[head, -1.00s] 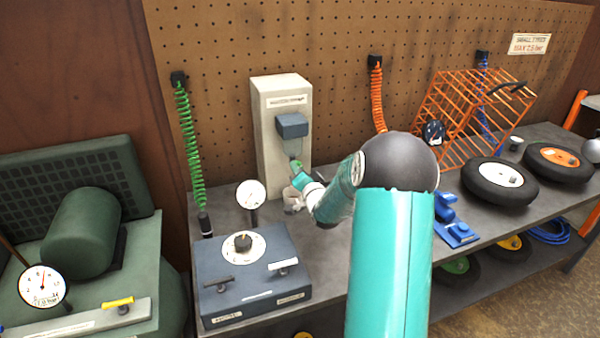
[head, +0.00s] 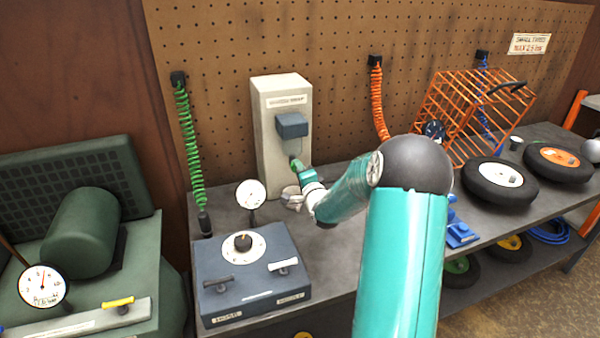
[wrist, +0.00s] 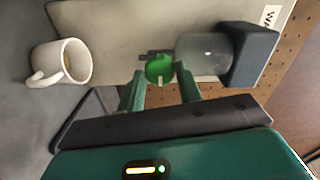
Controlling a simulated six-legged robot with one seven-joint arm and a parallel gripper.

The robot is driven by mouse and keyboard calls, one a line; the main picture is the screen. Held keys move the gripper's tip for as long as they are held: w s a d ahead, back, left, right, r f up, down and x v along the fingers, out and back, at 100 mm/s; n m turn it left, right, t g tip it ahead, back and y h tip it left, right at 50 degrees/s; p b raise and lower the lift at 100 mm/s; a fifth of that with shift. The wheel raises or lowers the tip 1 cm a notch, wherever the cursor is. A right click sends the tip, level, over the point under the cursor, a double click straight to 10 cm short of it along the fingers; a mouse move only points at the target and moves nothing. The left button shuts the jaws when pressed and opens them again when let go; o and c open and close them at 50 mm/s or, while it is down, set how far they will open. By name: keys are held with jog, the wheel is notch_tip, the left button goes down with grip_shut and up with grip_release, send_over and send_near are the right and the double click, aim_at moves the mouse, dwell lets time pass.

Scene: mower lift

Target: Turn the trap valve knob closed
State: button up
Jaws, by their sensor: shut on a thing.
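The trap valve knob (wrist: 158,69) is round and green, with a pale mark toward the lower edge in the wrist view. It sits at the end of a clear bowl (wrist: 204,52) under a dark grey block (wrist: 252,54). The block also shows in the head view (head: 292,125), on the front of a beige cabinet (head: 268,122). My gripper (wrist: 160,74) has its two green fingers on either side of the knob and is shut on it. In the head view, the gripper (head: 297,164) is below the block and mostly hides the knob.
A white mug (wrist: 62,63) stands close by on the bench. A dial gauge (head: 251,194) and a blue-grey box with a black knob (head: 243,242) are in front of the cabinet. A green coiled hose (head: 190,140) hangs at left; tyres (head: 499,181) lie at right.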

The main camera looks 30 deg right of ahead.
jog(key=o, duration=1)
jog(key=shift+s, duration=0.15)
jog(key=v, duration=1.3)
jog(key=shift+s+a, duration=0.1)
jog(key=shift+s, duration=0.2)
